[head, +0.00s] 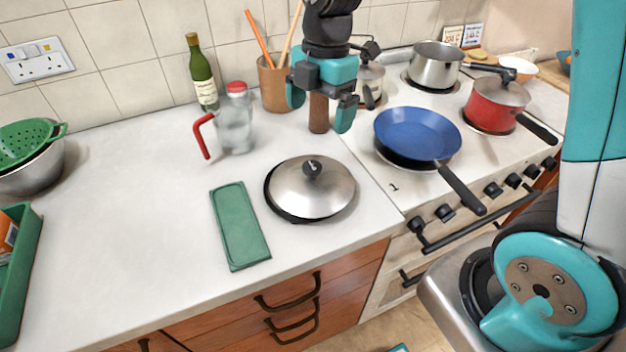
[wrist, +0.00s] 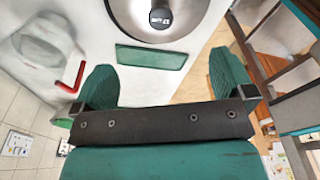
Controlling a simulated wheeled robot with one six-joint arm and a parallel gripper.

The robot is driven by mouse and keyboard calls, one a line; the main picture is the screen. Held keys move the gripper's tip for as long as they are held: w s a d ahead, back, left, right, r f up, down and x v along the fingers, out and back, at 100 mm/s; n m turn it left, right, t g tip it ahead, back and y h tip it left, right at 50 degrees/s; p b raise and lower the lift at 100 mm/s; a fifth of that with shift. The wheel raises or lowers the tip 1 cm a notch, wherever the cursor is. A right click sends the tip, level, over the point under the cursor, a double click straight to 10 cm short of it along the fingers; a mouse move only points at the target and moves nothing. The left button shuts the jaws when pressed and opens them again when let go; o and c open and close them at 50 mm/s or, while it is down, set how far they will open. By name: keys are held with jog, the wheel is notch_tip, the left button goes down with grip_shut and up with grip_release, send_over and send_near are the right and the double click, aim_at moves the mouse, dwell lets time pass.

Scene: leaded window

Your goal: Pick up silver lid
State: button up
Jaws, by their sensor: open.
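The silver lid (head: 328,190) lies on the white counter, domed side up, with a black knob on top. A dark rim shows around its lower edge; I cannot tell whether that is a pan under it. In the wrist view the lid (wrist: 190,15) is at the top, partly cut off, with its knob near the top middle. My gripper (head: 319,108) is open and empty, above and behind the lid in the head view. In the wrist view the two teal fingers of my gripper (wrist: 163,85) are spread apart, with the lid beyond them.
A green folded cloth or mat (head: 240,226) lies left of the lid. A glass jug with red handle (head: 235,125), a bottle (head: 203,75) and a utensil pot (head: 274,85) stand behind. A blue pan (head: 417,132) is on the stove at right.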

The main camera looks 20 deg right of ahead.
aim_at(313, 166)
jog(key=f, duration=0.5)
jog(key=a+f, duration=0.1)
jog(key=f, duration=0.1)
jog(key=shift+s+f+p, duration=0.2)
jog(key=shift+f+p, duration=0.05)
jog(key=shift+p, duration=0.15)
jog(key=shift+s+a+f+p, duration=0.15)
jog(key=shift+f+p, duration=0.1)
jog(key=shift+f, duration=0.65)
jog(key=shift+w+a+f+p, duration=0.1)
jog(key=shift+f+p, duration=0.15)
jog(key=shift+f, duration=0.65)
jog(key=shift+s+a+f+p, duration=0.15)
jog(key=shift+f+p, duration=0.1)
jog(key=shift+f, duration=0.65)
jog(key=c, duration=1.5)
jog(key=shift+s+f, duration=0.1)
